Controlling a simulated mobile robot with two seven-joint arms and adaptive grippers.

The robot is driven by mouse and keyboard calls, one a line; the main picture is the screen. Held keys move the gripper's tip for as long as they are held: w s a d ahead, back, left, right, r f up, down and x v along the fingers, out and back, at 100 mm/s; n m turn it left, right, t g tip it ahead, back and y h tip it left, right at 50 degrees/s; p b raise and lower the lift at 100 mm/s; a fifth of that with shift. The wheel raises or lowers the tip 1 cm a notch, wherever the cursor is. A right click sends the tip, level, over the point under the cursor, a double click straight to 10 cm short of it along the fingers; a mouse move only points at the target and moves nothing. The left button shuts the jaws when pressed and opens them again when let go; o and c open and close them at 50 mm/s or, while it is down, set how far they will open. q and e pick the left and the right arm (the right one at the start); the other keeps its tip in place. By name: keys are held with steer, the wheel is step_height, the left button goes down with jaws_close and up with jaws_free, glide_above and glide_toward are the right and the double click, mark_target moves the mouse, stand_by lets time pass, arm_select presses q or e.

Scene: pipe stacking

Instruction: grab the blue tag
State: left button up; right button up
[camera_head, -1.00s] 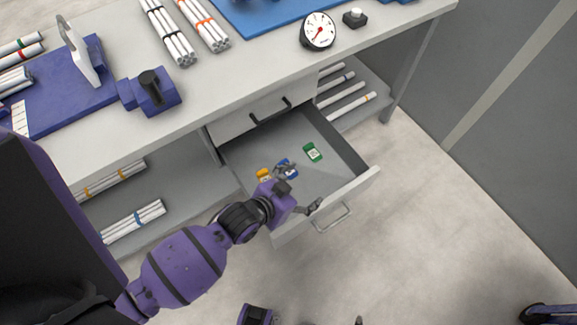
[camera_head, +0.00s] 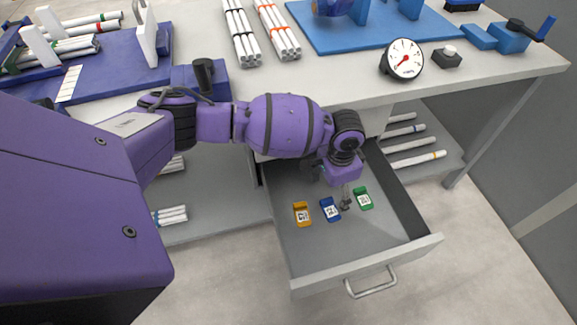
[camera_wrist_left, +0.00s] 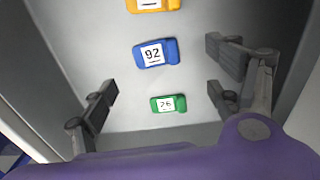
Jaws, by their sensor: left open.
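The blue tag (camera_head: 330,209) lies on the floor of the open drawer, between the orange tag (camera_head: 302,214) and the green tag (camera_head: 364,198). In the left wrist view the blue tag (camera_wrist_left: 156,53) has a white label reading 92. The green tag (camera_wrist_left: 168,103), labelled 26, is nearer the wrist, and the orange tag (camera_wrist_left: 153,5) is cut off at the top. My left gripper (camera_head: 345,202) is above the drawer near the blue and green tags. Its fingers (camera_wrist_left: 163,95) are spread and empty. My right gripper is not seen.
The grey drawer's front wall (camera_head: 365,264) and side walls surround the tags. The workbench top (camera_head: 330,88) overhangs the drawer's back, with a gauge (camera_head: 404,61) and white pipe bundles (camera_head: 277,30) on it. Pipes lie on a lower shelf at right.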

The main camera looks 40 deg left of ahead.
mark_target(331, 209)
arm_select(q)
steer(key=shift+s+f+b, duration=0.2)
steer(key=shift+f+b, duration=0.1)
steer(key=shift+f, duration=0.75)
steer(key=shift+w+d+f, duration=0.1)
steer(key=shift+d+f, duration=0.05)
steer(key=shift+f, duration=0.45)
steer(key=f, duration=0.1)
steer(key=f+b, duration=0.1)
steer(key=f, duration=0.2)
steer(key=shift+w+d+f+b, duration=0.1)
steer(key=shift+d+f+b, duration=0.05)
steer(key=shift+d+b, duration=0.15)
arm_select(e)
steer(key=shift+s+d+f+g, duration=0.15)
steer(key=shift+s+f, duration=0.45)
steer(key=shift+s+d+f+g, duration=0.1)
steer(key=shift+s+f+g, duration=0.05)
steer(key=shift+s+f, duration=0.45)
